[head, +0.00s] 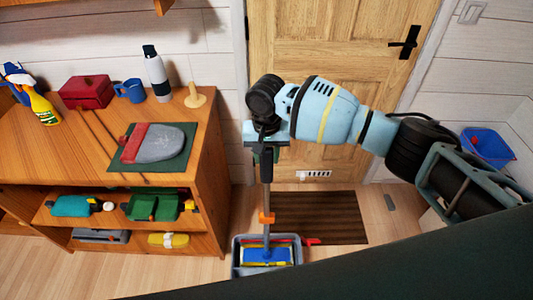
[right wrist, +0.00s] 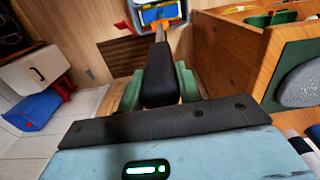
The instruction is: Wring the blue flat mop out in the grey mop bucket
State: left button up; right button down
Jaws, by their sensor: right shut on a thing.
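The grey mop bucket (head: 240,268) stands on the floor in front of the door mat. The blue flat mop (head: 267,256) has its blue head down in the bucket's top, among yellow and red parts. Its handle rises nearly upright, with an orange piece partway up. My right gripper (head: 266,148) is shut on the black grip at the top of the handle. In the right wrist view, its green fingers (right wrist: 158,88) clasp both sides of that black grip, and the bucket (right wrist: 178,18) shows beyond. Whether the mop head is pressed is unclear. My left gripper is out of view.
A wooden shelf unit (head: 215,150) stands left of the bucket, holding a red box (head: 86,92), a blue mug (head: 131,91), a bottle and cleaning things. A dark mat (head: 330,218) lies before the wooden door (head: 340,50).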

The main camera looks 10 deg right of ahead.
jog(key=shift+f, duration=0.45)
jog(key=c, duration=0.9)
grip_release()
jog(key=shift+f, duration=0.15)
notch_tip(320, 180, up, 8)
jog(key=shift+s+f, duration=0.1)
